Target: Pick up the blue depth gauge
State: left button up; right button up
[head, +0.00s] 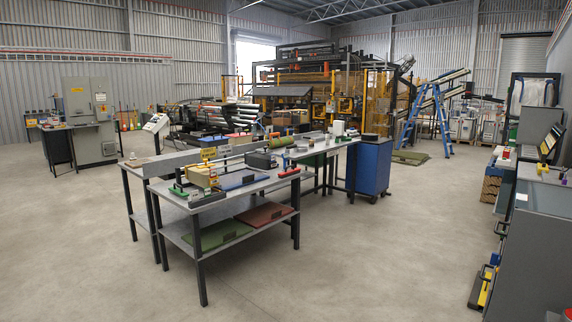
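I cannot make out a blue depth gauge for sure. A flat blue item (242,181) lies on the near end of the grey workbench (222,198), but it is too small to tell what it is. Neither of my grippers shows in the head view, so I cannot see whether they hold anything.
A green mat (217,234) and a red mat (264,214) lie on the workbench's lower shelf. A blue cabinet (373,168) stands at its far end. A grey cabinet (535,250) with small items beyond it lines the right side. The concrete floor between is clear.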

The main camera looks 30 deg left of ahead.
aim_at(285, 156)
jog(key=u, duration=1.3)
jog(key=i+z, duration=0.5)
jog(key=i, duration=0.2)
jog(key=i+z, duration=0.5)
jog(key=i, duration=0.85)
jog(key=i+j, duration=0.1)
jog(key=i, duration=1.55)
jog(key=i+j+z, duration=0.1)
jog(key=i, duration=0.7)
jog(key=i+u, duration=0.3)
jog(key=i, duration=0.15)
jog(key=i+l+u, duration=0.15)
jog(key=i+u, duration=0.15)
jog(key=i, duration=0.15)
jog(key=i+l+u, duration=0.25)
jog(key=i, duration=0.2)
jog(key=i+l+u, duration=0.3)
jog(key=i, duration=0.15)
